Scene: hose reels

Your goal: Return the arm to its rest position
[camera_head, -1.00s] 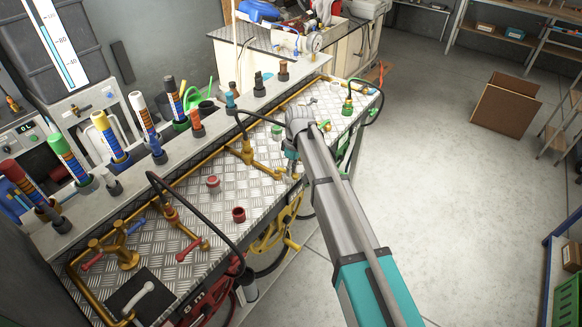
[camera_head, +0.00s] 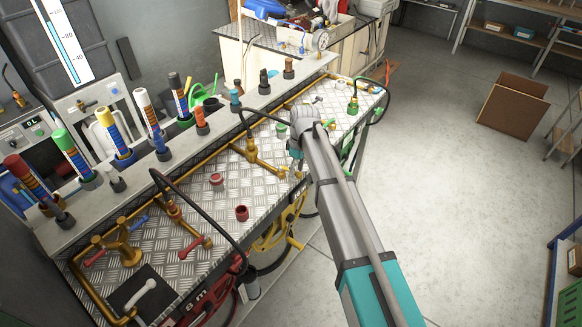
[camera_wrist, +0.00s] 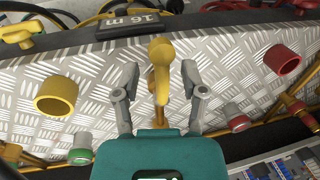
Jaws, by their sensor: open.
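My arm reaches from the lower right over the checker-plate bench (camera_head: 195,230) in the head view. My gripper (camera_head: 296,168) is at its far end, by the bench's front edge, small and partly hidden by the arm. In the wrist view my gripper (camera_wrist: 160,92) has its two grey fingers spread apart. A yellow knob-ended fitting (camera_wrist: 160,68) stands in the gap between them, with clear space on both sides; I see no contact.
A yellow ring cap (camera_wrist: 56,96) and a red one (camera_wrist: 282,59) flank the gripper. Brass pipes, valves and black hoses (camera_head: 196,205) cover the bench. Colored tubes (camera_head: 110,132) line the back shelf. The floor (camera_head: 440,190) right of the bench is clear up to a brown box (camera_head: 512,105).

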